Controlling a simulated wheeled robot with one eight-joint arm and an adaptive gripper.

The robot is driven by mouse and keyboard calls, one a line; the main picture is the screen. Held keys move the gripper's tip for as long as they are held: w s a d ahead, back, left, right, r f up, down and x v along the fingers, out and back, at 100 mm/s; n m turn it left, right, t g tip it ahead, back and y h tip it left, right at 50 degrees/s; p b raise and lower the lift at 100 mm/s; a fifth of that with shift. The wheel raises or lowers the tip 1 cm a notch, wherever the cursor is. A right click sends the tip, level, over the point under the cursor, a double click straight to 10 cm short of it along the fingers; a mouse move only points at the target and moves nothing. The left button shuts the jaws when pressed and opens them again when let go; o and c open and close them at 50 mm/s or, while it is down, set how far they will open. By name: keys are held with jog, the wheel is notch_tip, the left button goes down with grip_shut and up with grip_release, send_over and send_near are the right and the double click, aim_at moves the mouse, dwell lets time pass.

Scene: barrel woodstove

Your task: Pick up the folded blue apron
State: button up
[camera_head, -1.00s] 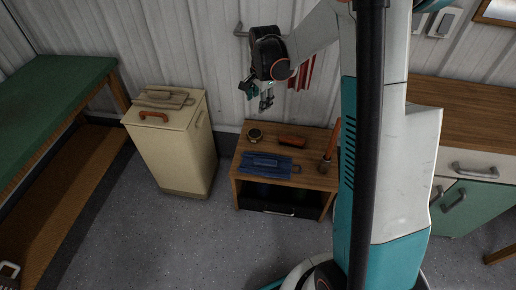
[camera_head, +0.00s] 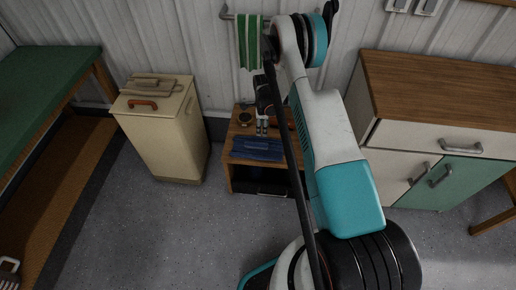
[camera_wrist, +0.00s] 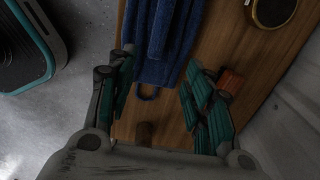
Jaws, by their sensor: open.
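The folded blue apron (camera_head: 256,147) lies flat on the small wooden table (camera_head: 233,158) in the head view. In the wrist view the apron (camera_wrist: 168,40) extends from the top edge down to a small loop at its near end. My gripper (camera_head: 262,130) is above the table at the apron's back edge. In the wrist view my gripper (camera_wrist: 158,85) is open, its teal-padded fingers spread to either side of the apron's loop end. Nothing is between the pads that I can see held. My arm hides the table's right part in the head view.
A round dark item with a brass rim (camera_wrist: 272,10) lies on the table beside the apron. An orange-red block-like piece (camera_wrist: 230,82) is close by the right finger. A cream bin (camera_head: 160,130) stands left of the table, a cabinet (camera_head: 440,150) right.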

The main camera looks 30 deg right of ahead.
aim_at(263, 144)
notch_tip(263, 144, down, 8)
jog(key=b, duration=0.2)
jog(key=shift+f+b, duration=0.15)
jog(key=shift+b, duration=0.15)
jog(key=shift+s+d+f+b, duration=0.1)
jog(key=shift+s+f+b, duration=0.1)
jog(key=shift+f+b, duration=0.8)
jog(key=shift+s+f+b, duration=0.15)
jog(key=shift+f+b, duration=0.25)
jog(key=shift+f, duration=1.2)
jog(key=shift+c, duration=0.6)
grip_shut()
